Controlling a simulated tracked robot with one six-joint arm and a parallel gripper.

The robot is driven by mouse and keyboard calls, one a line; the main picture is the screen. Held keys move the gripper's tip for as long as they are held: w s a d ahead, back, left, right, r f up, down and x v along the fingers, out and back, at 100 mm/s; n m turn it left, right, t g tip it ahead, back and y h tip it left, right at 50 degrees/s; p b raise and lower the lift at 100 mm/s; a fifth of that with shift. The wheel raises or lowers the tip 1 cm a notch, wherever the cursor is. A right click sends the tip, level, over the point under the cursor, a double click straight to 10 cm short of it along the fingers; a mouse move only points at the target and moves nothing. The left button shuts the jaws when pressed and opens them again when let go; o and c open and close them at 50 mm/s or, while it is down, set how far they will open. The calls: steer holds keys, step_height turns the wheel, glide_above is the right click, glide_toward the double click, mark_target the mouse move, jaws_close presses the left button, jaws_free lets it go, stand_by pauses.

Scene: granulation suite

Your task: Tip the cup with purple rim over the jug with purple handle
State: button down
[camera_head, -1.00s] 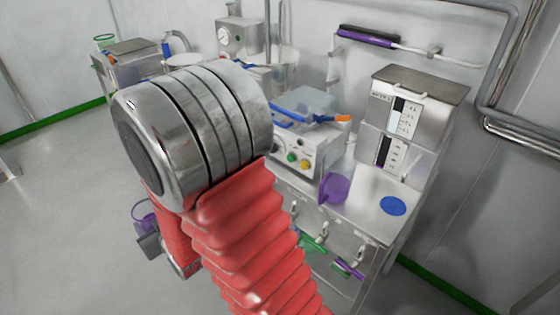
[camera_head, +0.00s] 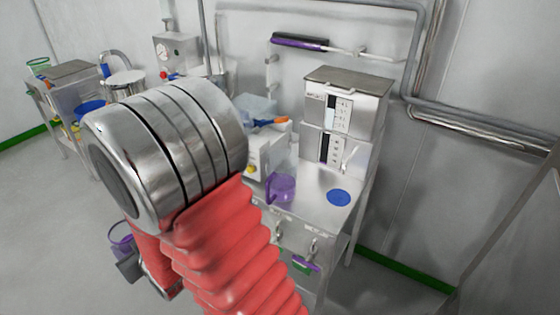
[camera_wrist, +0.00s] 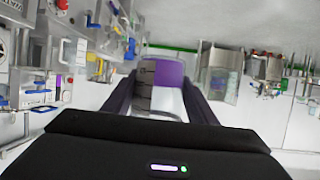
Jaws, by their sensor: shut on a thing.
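The cup with the purple rim (camera_head: 121,238) is at the lower left of the head view, held in my gripper (camera_head: 130,266), away from the counter and above the floor. In the wrist view the cup (camera_wrist: 167,73) shows purple and clear, between the two dark fingers of my gripper (camera_wrist: 158,100), which is shut on it. The clear jug with purple (camera_head: 281,187) stands on the steel counter, right of my arm in the head view. The cup is well apart from the jug. My arm hides much of the space between them.
A purple brush (camera_head: 300,41) hangs on the wall. A cart (camera_head: 70,90) stands at the far left. Floor is open at left.

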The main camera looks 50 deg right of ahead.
steer(key=d+r+m+g+h, duration=0.1)
steer(key=d+r+m+h, duration=0.15)
steer(key=d, duration=0.75)
steer(key=d+r+m+h, duration=0.2)
steer(key=d+h, duration=0.2)
steer(key=d, duration=0.6)
steer(key=s+d+r+m+g+h, duration=0.2)
steer(key=s+d+m, duration=0.1)
steer(key=d, duration=0.7)
steer(key=s+d+r+m+g+h, duration=0.2)
steer(key=s+d, duration=0.3)
steer(key=d, duration=0.6)
steer(key=shift+s+d+r+m, duration=0.2)
steer(key=shift+s+r+m, duration=0.05)
steer(key=shift+r+m, duration=0.3)
steer(key=shift+d+r, duration=0.1)
steer(key=shift+d, duration=0.05)
steer(key=shift+s+d+r+m+y, duration=0.3)
steer(key=shift+d+m+y, duration=0.2)
steer(key=shift+m, duration=0.2)
steer(key=shift+s+d+y, duration=0.15)
steer(key=shift+s+y, duration=0.05)
steer(key=shift+y, duration=0.05)
steer(key=shift+w+a+r+m+t+y, duration=0.2)
steer(key=shift+m+t+y, duration=0.15)
steer(key=shift+m, duration=0.25)
steer(key=shift+w+a+r+m+t+y, duration=0.1)
steer(key=shift+a+m+t+y, duration=0.15)
steer(key=shift+m+y, duration=0.3)
